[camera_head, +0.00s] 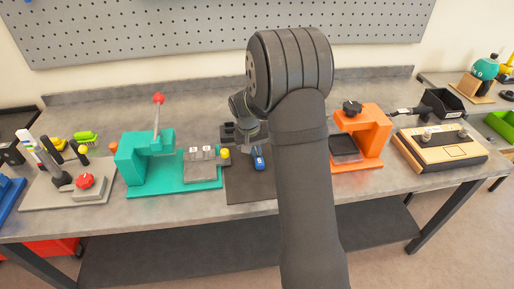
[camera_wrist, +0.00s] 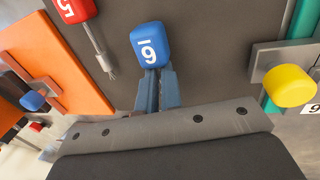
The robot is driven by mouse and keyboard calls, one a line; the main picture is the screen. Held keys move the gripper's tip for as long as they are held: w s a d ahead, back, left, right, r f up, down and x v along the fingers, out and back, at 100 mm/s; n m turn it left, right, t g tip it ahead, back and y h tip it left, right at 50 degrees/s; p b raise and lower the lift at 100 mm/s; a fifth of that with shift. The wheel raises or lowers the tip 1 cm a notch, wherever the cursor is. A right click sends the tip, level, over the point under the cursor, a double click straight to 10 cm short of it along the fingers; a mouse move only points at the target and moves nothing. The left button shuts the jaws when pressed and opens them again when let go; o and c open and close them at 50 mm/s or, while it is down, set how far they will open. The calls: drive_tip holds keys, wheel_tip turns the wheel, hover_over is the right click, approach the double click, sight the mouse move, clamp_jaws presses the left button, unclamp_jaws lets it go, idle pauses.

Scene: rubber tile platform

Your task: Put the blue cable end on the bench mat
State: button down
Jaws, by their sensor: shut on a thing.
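The blue cable end (camera_wrist: 150,45), a blue block marked with an underlined white digit, is at the tips of my gripper (camera_wrist: 156,88) in the wrist view. The gripper's narrow jaws are shut on it. In the head view the blue cable end (camera_head: 259,163) shows just below my gripper (camera_head: 257,149), over the dark bench mat (camera_head: 248,190). The mat also fills the background of the wrist view (camera_wrist: 220,40). I cannot tell whether the blue end touches the mat. My arm hides the mat's right part in the head view.
A red cable end (camera_wrist: 75,9) with a bare-tipped lead lies near the blue one. A teal fixture (camera_head: 133,160) with a yellow knob (camera_head: 226,153) stands left of the mat. An orange fixture (camera_head: 372,140) stands right. The mat's front strip is clear.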

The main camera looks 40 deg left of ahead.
drive_tip(key=shift+f, duration=0.45)
idle(0.4)
drive_tip(key=c, duration=1.5)
unclamp_jaws()
drive_tip(key=shift+r, duration=0.1)
wheel_tip(320, 180, up, 7)
drive_tip(key=shift+f, duration=0.1)
wheel_tip(320, 180, down, 7)
drive_tip(key=shift+r, duration=0.2)
